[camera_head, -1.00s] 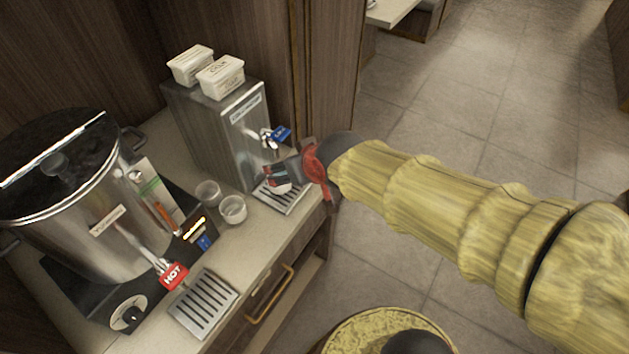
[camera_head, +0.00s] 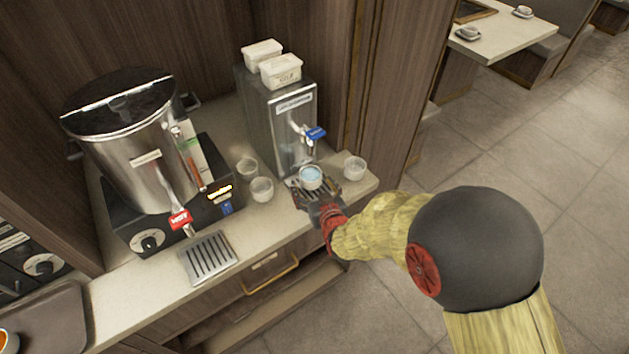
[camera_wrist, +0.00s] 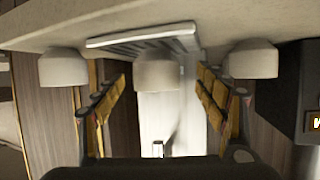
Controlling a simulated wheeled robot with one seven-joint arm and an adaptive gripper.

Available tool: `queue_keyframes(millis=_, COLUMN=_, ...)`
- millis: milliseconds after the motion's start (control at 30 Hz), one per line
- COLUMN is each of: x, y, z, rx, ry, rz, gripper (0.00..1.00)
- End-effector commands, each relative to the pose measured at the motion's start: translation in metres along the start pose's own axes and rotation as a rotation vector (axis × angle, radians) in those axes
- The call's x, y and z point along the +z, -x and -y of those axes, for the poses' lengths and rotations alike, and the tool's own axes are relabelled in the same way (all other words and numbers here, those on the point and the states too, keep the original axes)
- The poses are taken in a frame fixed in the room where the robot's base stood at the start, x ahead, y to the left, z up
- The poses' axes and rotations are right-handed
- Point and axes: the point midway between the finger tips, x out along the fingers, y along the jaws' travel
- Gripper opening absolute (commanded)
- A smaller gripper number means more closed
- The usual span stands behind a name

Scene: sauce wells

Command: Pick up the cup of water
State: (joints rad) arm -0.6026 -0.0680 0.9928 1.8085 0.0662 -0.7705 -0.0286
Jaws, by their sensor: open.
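The cup of water (camera_head: 311,176) is a small clear cup with pale blue water. It stands upright at the drip tray under the blue-handled tap of the right-hand dispenser. My gripper (camera_head: 318,201) is just in front of it, low and close to the counter edge, and hides part of the tray. In the wrist view, which looks upside down, the same cup (camera_wrist: 158,72) shows between the two spread fingers of my gripper (camera_wrist: 161,84). The fingers are open, with a gap on each side of the cup; I see no contact.
A clear cup (camera_head: 354,168) stands right of the tray; two more, one at the front (camera_head: 262,190), stand left. The steel dispenser (camera_head: 290,125) is behind. A large hot urn (camera_head: 130,145) and another drip tray (camera_head: 208,258) are at left. Floor at right is clear.

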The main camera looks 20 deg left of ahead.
Motion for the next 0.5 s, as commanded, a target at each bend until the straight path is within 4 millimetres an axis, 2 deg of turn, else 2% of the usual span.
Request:
queue_keyframes(millis=300, x=-0.002, y=-0.042, z=-0.006, rx=0.001, ry=-0.001, rz=0.001, gripper=0.72)
queue_keyframes(millis=500, x=-0.004, y=-0.051, z=-0.006, rx=0.001, ry=-0.001, rz=0.001, gripper=0.72)
